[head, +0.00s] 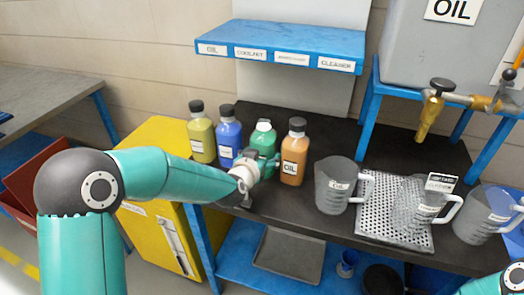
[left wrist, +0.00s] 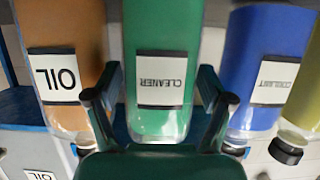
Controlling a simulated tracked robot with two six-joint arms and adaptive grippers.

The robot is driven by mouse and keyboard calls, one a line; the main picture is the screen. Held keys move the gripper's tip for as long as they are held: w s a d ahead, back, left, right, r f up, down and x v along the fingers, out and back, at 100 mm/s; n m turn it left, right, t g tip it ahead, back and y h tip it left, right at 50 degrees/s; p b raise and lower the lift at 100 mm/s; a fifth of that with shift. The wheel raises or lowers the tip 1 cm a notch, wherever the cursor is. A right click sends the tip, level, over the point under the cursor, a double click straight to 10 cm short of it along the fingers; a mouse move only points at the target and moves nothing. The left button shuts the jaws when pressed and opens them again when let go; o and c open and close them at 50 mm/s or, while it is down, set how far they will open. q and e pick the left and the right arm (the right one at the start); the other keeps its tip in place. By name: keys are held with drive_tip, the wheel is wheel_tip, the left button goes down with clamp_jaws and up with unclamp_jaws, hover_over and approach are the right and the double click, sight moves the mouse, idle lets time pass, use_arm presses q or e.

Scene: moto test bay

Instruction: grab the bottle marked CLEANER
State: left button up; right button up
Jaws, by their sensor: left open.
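The green bottle marked CLEANER (head: 263,137) stands on the dark bench top, between the blue and orange bottles. My left gripper (head: 257,166) is in front of it and hides its lower part in the head view. In the left wrist view, the CLEANER bottle (left wrist: 162,45) appears upside down with its label readable. The open fingers of my left gripper (left wrist: 160,98) show one on each side of the bottle. I cannot tell whether they touch it. My right gripper is not in view.
An orange bottle marked OIL (head: 294,155) and a blue bottle marked COOLANT (left wrist: 275,60) stand close on either side. A yellow bottle (head: 201,136) is farther left. A blue labelled shelf (head: 280,47) hangs above. Clear jugs, including one (head: 338,187), stand to the right.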

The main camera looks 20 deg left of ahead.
use_arm(q)
drive_tip(key=c, duration=1.2)
drive_tip(key=shift+r, duration=0.1)
drive_tip(key=shift+c, duration=0.6)
drive_tip(key=shift+r, duration=0.25)
drive_tip(key=shift+r+p, duration=0.3)
drive_tip(key=shift+r, duration=1.25)
wheel_tip(320, 180, up, 12)
drive_tip(key=p, duration=0.4)
drive_tip(key=shift+f+p, duration=0.1)
drive_tip(key=shift+p, duration=0.25)
wheel_tip(320, 180, up, 4)
drive_tip(key=p, duration=0.3)
hover_over(259, 147)
drive_tip(key=w, duration=0.2)
drive_tip(key=shift+s+r, duration=0.1)
drive_tip(key=shift+r, duration=0.1)
drive_tip(key=shift+r, duration=0.1)
